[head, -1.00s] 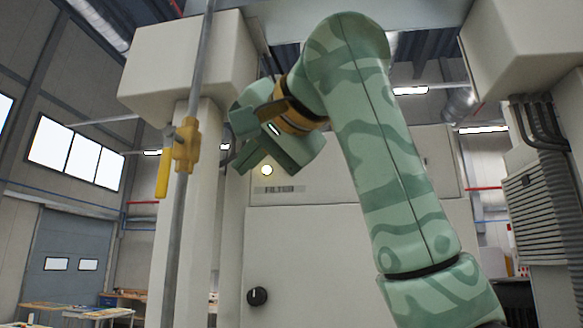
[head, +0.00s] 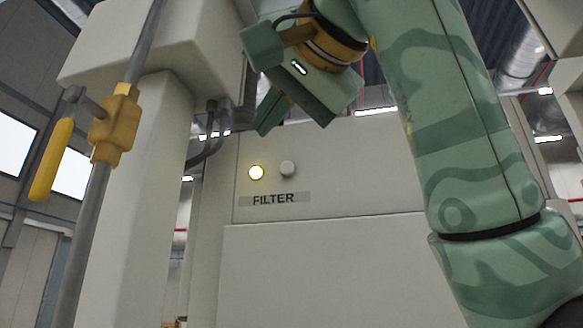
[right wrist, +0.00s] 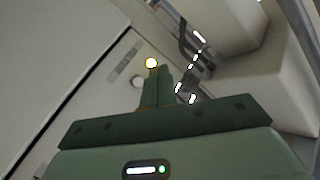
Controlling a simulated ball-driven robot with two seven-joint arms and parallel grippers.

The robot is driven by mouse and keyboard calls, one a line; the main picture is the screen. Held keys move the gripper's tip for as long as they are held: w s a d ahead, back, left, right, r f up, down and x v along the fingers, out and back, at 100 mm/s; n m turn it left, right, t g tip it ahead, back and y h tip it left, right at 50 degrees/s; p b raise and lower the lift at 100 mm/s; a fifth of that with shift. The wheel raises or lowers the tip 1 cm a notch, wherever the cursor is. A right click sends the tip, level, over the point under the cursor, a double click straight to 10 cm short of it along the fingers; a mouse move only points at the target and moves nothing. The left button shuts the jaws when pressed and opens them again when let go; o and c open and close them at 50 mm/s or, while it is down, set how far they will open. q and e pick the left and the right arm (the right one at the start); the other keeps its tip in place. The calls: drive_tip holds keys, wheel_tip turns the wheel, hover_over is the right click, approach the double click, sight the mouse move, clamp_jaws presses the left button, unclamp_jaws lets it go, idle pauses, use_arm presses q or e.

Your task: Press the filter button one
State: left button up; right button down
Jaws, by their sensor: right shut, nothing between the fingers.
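A pale round button (head: 288,168) sits on the light panel above the FILTER label (head: 273,199), just right of a lit yellowish lamp (head: 256,172). My right gripper (head: 265,129) is above the lamp and button in the head view and does not cover them. In the right wrist view the closed fingers (right wrist: 159,72) are empty; their tips show close beside the lit lamp (right wrist: 151,63), with the button (right wrist: 137,82) to their left. The gap between the fingertips and the panel cannot be judged. My left gripper is not in view.
A grey pipe with a yellow valve (head: 115,125) and lever stands at left, in front of a pale column (head: 150,215). Dark bent conduits (head: 213,140) run beside the panel. The cabinet front (head: 330,275) below the label is bare.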

sight(287, 169)
use_arm(q)
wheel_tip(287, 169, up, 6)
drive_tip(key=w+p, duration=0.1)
drive_tip(key=p, duration=0.5)
use_arm(e)
drive_tip(key=w, duration=0.3)
drive_tip(key=w+d, duration=0.1)
drive_tip(key=w, duration=0.2)
drive_tip(key=w+d, duration=0.1)
drive_tip(key=w, duration=0.2)
drive_tip(key=shift+w+d+f, duration=0.1)
drive_tip(key=shift+d, duration=0.1)
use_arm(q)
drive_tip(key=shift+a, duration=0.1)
use_arm(e)
drive_tip(key=shift+w, duration=0.2)
idle(0.9)
drive_tip(key=shift+w+d, duration=0.1)
drive_tip(key=shift+w, duration=0.1)
